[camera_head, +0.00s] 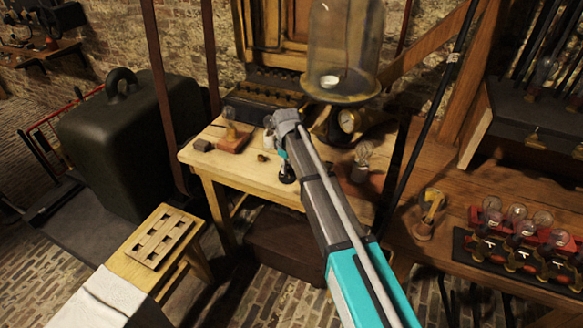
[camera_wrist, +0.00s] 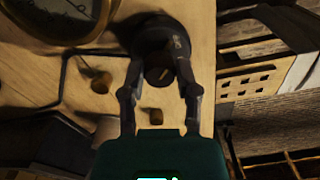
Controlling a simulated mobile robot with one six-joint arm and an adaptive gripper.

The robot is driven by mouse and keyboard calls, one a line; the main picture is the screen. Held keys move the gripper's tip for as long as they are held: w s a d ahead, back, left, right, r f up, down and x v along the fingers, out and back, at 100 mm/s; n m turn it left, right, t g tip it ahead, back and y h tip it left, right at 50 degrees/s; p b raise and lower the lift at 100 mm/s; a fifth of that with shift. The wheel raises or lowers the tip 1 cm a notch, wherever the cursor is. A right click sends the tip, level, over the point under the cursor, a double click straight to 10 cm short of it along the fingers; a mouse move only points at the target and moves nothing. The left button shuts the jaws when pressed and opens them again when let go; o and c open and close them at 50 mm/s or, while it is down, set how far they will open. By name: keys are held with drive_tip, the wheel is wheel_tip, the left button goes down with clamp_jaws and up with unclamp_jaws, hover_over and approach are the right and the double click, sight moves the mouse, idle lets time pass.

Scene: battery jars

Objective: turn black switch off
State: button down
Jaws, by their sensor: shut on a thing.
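The black switch (camera_wrist: 157,36) is a dark round piece with a knob at its front, at the top middle of the wrist view. In the head view the black switch (camera_head: 287,177) shows as a small dark shape near the front edge of the wooden table (camera_head: 215,160). My gripper (camera_wrist: 163,68) has a finger on each side of the switch's knob and is shut on it. In the head view my gripper (camera_head: 281,158) is above the switch, and my arm hides part of the table. The switch's setting cannot be told.
A bulb on a red-brown base (camera_head: 234,142) and a small dark block (camera_head: 202,146) stand left on the table. A glass bell jar (camera_head: 345,40) stands behind, a bulb (camera_head: 361,160) to the right. A slotted wooden stool (camera_head: 160,238) is at lower left.

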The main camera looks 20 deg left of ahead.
drive_tip(key=shift+s, duration=0.15)
drive_tip(key=shift+c, duration=1.8)
unclamp_jaws()
drive_tip(key=shift+r, duration=0.15)
